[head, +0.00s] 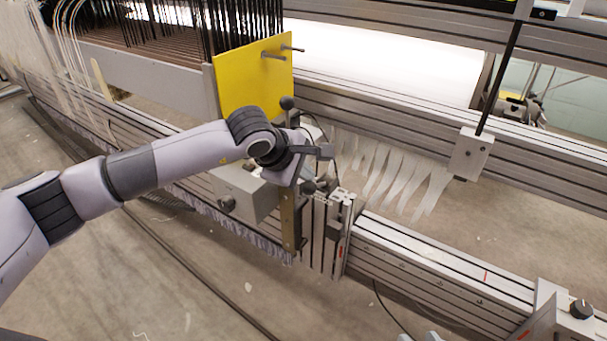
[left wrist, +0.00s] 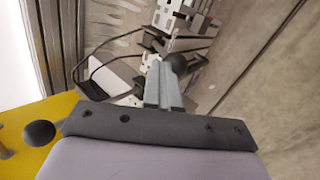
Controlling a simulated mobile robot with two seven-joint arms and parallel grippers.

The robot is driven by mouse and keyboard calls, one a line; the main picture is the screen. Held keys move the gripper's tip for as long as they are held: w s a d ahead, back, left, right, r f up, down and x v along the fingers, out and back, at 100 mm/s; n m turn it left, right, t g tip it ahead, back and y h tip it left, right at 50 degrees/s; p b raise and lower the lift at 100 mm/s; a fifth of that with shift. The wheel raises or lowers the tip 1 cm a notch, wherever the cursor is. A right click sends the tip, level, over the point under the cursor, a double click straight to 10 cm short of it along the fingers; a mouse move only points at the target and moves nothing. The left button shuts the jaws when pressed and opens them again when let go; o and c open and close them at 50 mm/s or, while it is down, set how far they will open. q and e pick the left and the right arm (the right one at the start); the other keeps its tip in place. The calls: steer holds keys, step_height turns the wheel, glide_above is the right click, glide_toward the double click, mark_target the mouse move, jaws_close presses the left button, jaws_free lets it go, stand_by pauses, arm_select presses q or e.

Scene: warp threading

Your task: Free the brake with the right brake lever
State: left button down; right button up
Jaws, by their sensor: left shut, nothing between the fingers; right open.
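Two brake levers with black ball knobs show beside the yellow plate (head: 254,75). The upper knob (head: 287,102) is near my left wrist, and it also shows at the left of the left wrist view (left wrist: 39,133). The lower knob (head: 308,187) is just past my left fingertips, also in the left wrist view (left wrist: 175,62). Which lever is the right one, and whether the fingers touch the knob, I cannot tell. My left gripper (head: 304,178) is shut and empty; its fingers (left wrist: 163,85) are together. Only the tips of my open right gripper (head: 420,337) show at the bottom edge.
A grey box (head: 240,193) sits below my left wrist. Slotted metal uprights (head: 326,230) and the long loom beam (head: 430,265) stand to its right. A black knob (head: 581,309) is at the far right. White warp strips (head: 400,175) hang behind. Bare floor lies in front.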

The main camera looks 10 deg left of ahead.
arm_select(q)
steer(key=shift+s+f, duration=0.15)
steer(key=shift+f, duration=0.15)
steer(key=shift+r, duration=0.2)
steer(key=r, duration=0.1)
steer(key=w+r+p, duration=0.1)
steer(key=r, duration=0.1)
steer(key=r+p, duration=0.1)
steer(key=shift+w+a+r, duration=0.25)
steer(key=shift+w+r, duration=0.1)
steer(key=s+p+v, duration=0.1)
steer(key=v, duration=0.8)
steer(key=shift+a+f+p, duration=0.15)
steer(key=shift+f+p, duration=0.1)
steer(key=shift+p, duration=0.1)
arm_select(e)
steer(key=d+h, duration=0.1)
steer(key=d+r, duration=0.1)
steer(key=d, duration=0.1)
steer(key=shift+s+d+n+h, duration=0.2)
steer(key=shift+n+h, duration=0.1)
steer(key=shift+h, duration=0.1)
steer(key=shift+f, duration=0.1)
